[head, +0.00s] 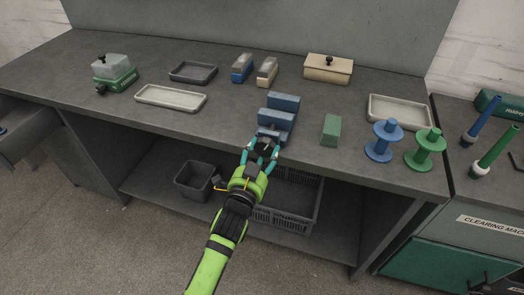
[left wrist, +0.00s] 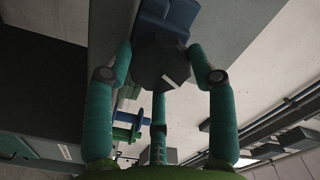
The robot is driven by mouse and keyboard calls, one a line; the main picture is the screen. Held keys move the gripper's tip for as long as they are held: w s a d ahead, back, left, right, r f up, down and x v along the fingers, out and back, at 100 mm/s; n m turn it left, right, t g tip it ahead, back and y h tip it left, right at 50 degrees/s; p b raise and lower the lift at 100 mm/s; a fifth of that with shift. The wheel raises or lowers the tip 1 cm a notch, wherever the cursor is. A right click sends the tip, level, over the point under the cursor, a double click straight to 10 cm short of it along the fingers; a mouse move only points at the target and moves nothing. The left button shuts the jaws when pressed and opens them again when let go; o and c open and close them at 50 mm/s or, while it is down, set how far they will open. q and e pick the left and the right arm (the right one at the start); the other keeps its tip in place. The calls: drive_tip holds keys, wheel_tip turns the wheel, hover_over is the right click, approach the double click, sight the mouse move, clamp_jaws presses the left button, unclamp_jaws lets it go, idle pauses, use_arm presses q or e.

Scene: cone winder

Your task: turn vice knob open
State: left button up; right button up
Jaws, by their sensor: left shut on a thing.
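The blue vice (head: 279,115) sits at the front edge of the workbench, and its blue body also shows at the top of the left wrist view (left wrist: 178,12). Its dark round knob (left wrist: 160,62) has a pale mark on its face and points toward me. My left gripper (head: 262,151) is at the bench's front edge with its teal fingers around the knob. In the left wrist view the fingers (left wrist: 162,78) stand on either side of the knob, with a third finger below. The knob is mostly hidden by the fingers in the head view. My right gripper is not in view.
A green block (head: 332,129), a blue spool (head: 382,142) and a green spool (head: 425,150) stand right of the vice. A pale tray (head: 171,98) and a green-based box (head: 115,76) are to the left. Bins (head: 194,181) sit on the shelf below.

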use_arm(q)
drive_tip(key=shift+r+n, duration=0.1)
drive_tip(key=shift+n, duration=0.4)
drive_tip(key=o, duration=1.2)
drive_tip(key=shift+c, duration=0.2)
drive_tip(key=v, duration=1.2)
